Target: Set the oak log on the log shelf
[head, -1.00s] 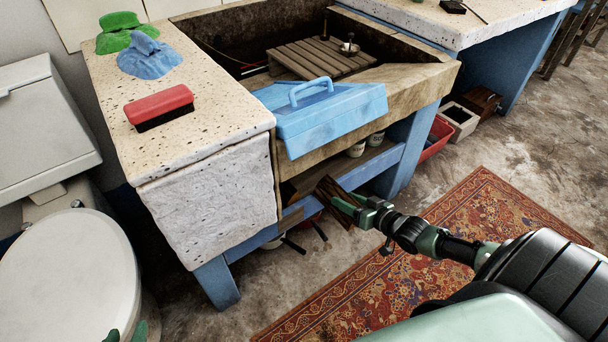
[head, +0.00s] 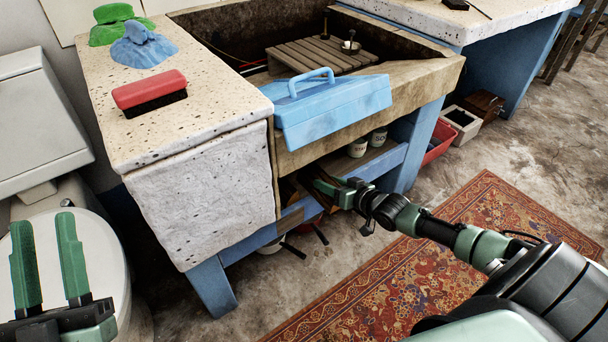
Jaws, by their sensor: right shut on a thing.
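My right gripper (head: 322,186) reaches in under the trough's front edge at the shelf's left part. It is shut on the oak log (head: 312,175), a dark brown piece that is mostly hidden by the gripper and the trough's shadow. I cannot tell whether the log touches the shelf. My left gripper (head: 44,222) is open and empty at the lower left, in front of the toilet.
A blue toolbox (head: 335,112) rests on the trough's front rim, above my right gripper. White tins (head: 357,147) stand on the shelf to the right. A blue rail (head: 305,209) runs below the shelf front. A patterned rug (head: 420,270) covers the floor.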

